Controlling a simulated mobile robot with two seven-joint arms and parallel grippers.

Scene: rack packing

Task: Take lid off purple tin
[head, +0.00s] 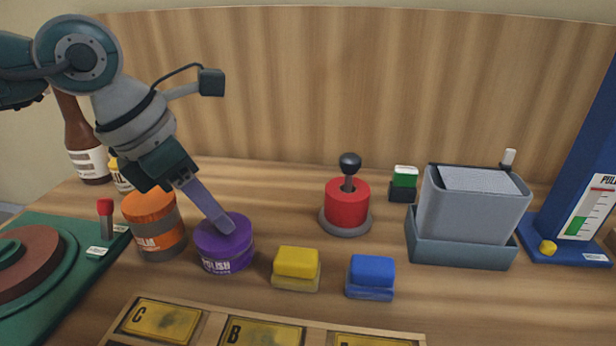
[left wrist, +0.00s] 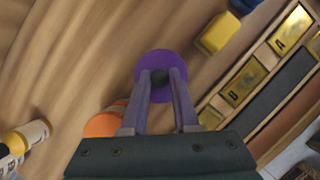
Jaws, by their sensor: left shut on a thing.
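The purple tin (head: 228,258) stands upright on the wooden table, with white lettering on its side. Its purple lid (head: 242,226) is on top of the tin. My left gripper (head: 228,226) comes down at a slant from the upper left, with its fingertips at the top of the lid. In the left wrist view, its two fingers (left wrist: 160,78) are closed around a small dark knob (left wrist: 160,76) at the middle of the round purple lid (left wrist: 166,60). I cannot tell whether the lid is raised off the tin. My right gripper is not in view.
An orange tin (head: 153,224) stands close to the left of the purple tin. A yellow block (head: 296,268) and a blue block (head: 370,276) lie to the right. A labelled tray (head: 215,318) is in front. A red knobbed object (head: 347,204) stands behind right, and a grey bin (head: 468,210) farther right.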

